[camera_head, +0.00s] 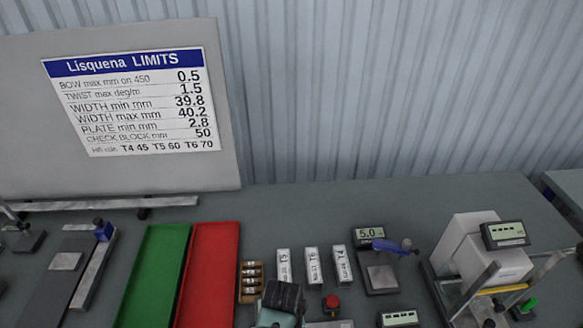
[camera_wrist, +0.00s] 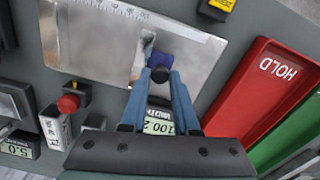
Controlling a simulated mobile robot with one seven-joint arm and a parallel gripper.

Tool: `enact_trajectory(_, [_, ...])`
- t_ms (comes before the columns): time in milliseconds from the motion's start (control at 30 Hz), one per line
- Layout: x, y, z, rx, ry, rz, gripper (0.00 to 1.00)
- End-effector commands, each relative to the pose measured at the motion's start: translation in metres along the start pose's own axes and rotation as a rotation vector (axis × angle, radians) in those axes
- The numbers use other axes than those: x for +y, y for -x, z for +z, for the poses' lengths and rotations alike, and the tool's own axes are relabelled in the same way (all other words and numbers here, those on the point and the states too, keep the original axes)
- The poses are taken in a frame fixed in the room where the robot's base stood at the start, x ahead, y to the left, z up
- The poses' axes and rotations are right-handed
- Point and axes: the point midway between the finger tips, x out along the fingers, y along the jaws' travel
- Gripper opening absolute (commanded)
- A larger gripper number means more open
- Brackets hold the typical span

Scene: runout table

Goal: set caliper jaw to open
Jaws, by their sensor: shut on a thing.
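The caliper shows in the wrist view as a flat silver body (camera_wrist: 100,42) with scale marks along its upper edge. A dark round knob (camera_wrist: 160,75) sits just below the blue piece. My gripper (camera_wrist: 160,79) has its two blue fingers closed on this knob. A display (camera_wrist: 158,124) reading about 100.2 is partly hidden behind the fingers. In the head view the caliper is not clearly visible; a dark part of my arm shows at the bottom edge.
A red tray (camera_head: 207,270) marked HOLD and a green tray (camera_head: 152,276) lie left of my arm. A limits board (camera_head: 135,90) is behind.

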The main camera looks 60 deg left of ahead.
Motion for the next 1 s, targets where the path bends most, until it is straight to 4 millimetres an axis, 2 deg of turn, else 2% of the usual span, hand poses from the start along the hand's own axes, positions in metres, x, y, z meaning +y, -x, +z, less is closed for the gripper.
enact_trajectory(67, [-0.004,0.000,-0.003,0.005,0.009,-0.008,0.00])
enact_trajectory(100, [-0.004,0.000,-0.003,0.005,0.010,-0.008,0.36])
enact_trajectory(233, [-0.004,0.000,-0.002,0.005,0.009,-0.007,0.59])
enact_trajectory(533, [-0.002,0.000,-0.001,0.003,0.005,-0.005,0.59])
enact_trajectory(667, [-0.001,0.007,-0.002,0.005,0.004,-0.003,0.59])
enact_trajectory(833, [-0.001,0.033,-0.002,0.008,0.005,-0.002,0.59])
enact_trajectory(1000, [-0.001,0.071,-0.003,0.009,0.005,-0.001,0.59])
